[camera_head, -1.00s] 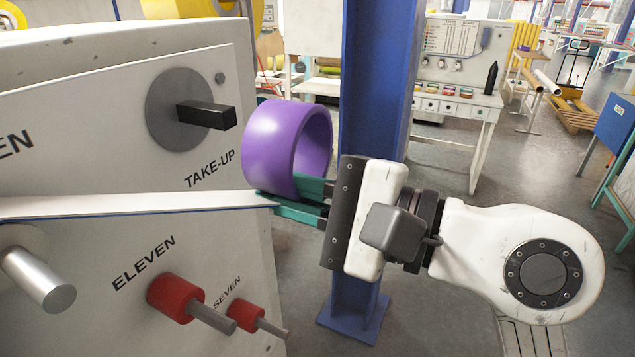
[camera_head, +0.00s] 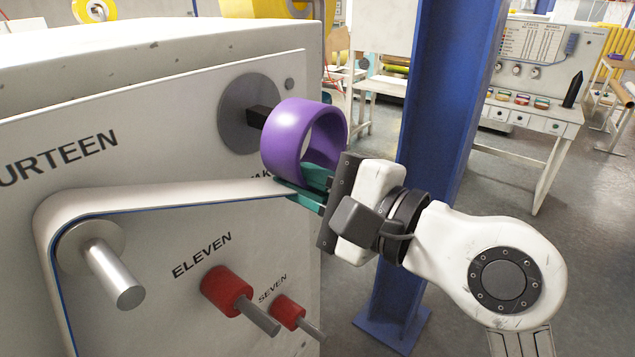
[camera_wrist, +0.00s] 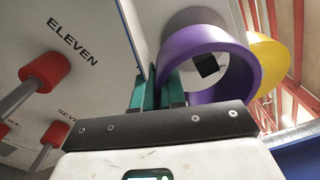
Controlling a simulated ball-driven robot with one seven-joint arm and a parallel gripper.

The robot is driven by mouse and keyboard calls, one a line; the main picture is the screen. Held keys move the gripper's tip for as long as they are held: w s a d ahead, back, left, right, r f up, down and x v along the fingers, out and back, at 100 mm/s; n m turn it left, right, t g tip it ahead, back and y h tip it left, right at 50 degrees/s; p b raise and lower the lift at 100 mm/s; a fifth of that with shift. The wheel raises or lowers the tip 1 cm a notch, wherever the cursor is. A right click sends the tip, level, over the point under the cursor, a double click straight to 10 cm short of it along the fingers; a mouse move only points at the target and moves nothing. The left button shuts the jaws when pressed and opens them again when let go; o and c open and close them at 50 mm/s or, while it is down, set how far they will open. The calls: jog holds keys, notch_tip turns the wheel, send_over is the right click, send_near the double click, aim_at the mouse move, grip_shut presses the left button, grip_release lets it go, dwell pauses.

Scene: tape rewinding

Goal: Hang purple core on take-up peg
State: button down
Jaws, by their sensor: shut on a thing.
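The purple core (camera_head: 292,140) is a wide, open ring. My gripper (camera_head: 303,186), with green fingers, is shut on its lower wall. The take-up peg (camera_head: 258,116) is a black square bar on a grey disc (camera_head: 238,128) on the machine's upper panel. In the head view the core's left rim hides the peg's outer end. In the wrist view the black peg (camera_wrist: 207,65) shows through the opening of the core (camera_wrist: 188,42), off-centre. I cannot tell whether its tip is inside the core. The core tilts slightly relative to the peg.
Red rollers marked ELEVEN (camera_head: 228,290) and SEVEN (camera_head: 287,312) stick out below. A blue column (camera_head: 445,110) stands behind my wrist.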

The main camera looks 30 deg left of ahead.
jog(key=shift+w+a+b, duration=0.15)
jog(key=shift+a, duration=1)
jog(key=shift+w+a+b, duration=0.15)
jog(key=shift+a, duration=1)
jog(key=shift+f, duration=0.1)
jog(key=shift+w+f+b, duration=0.1)
jog(key=shift+f+b, duration=0.5)
jog(key=shift+b, duration=0.15)
jog(key=c, duration=1.1)
grip_release()
jog(key=shift+r, duration=0.1)
jog(key=d+b, duration=0.1)
jog(key=d, duration=0.2)
jog(key=s+d+b, duration=0.1)
jog(key=d, duration=0.3)
jog(key=d+b, duration=0.1)
jog(key=d, duration=0.2)
jog(key=shift+s+d, duration=0.3)
jog(key=shift+d, duration=0.05)
